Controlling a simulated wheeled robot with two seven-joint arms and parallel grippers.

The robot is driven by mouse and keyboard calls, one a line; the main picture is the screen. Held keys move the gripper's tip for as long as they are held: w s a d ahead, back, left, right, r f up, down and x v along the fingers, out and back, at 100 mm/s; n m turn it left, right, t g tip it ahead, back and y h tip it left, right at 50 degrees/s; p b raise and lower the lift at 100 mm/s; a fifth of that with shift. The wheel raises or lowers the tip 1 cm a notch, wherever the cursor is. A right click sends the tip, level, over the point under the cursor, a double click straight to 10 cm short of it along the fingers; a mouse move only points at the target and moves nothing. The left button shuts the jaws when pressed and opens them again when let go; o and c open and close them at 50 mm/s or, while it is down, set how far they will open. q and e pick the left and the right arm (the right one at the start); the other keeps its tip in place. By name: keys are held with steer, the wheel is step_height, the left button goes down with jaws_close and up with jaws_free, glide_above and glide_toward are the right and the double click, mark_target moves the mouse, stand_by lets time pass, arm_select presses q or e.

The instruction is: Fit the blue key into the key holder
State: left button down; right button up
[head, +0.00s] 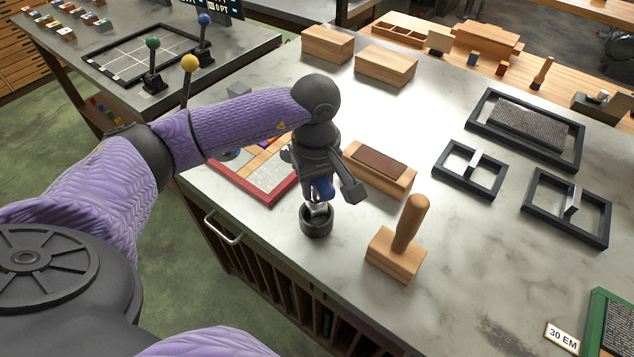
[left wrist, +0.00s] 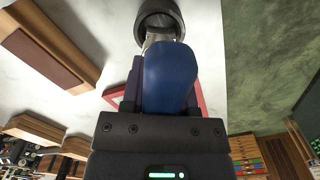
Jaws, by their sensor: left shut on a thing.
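The blue key (head: 321,187) has a blue grip and a metal shaft. My left gripper (head: 318,180) is shut on the blue grip and holds the key pointing down. The key (left wrist: 168,75) also fills the middle of the left wrist view, between the gripper's jaws. The key holder (head: 316,222) is a dark round cup standing near the table's front edge, directly below the gripper. It also shows at the top of the left wrist view (left wrist: 158,15). The shaft's lower end is at the holder's mouth; I cannot tell how deep it sits. My right gripper is not in view.
A wooden-handled stamp (head: 403,245) stands just right of the holder. A wooden block with a brown pad (head: 380,170) lies behind it. A red-framed tray (head: 263,197) is to the left. Dark frames (head: 470,168) lie farther right.

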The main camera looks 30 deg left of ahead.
mark_target(317, 201)
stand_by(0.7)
arm_select(q)
steer(key=shift+f+b, duration=2.25)
steer(key=shift+f, duration=0.1)
steer(key=shift+c, duration=1.4)
jaws_free()
step_height(317, 201, up, 10)
steer(key=shift+a+r+p, duration=0.1)
steer(key=shift+a+p, duration=0.05)
steer(key=shift+p, duration=0.7)
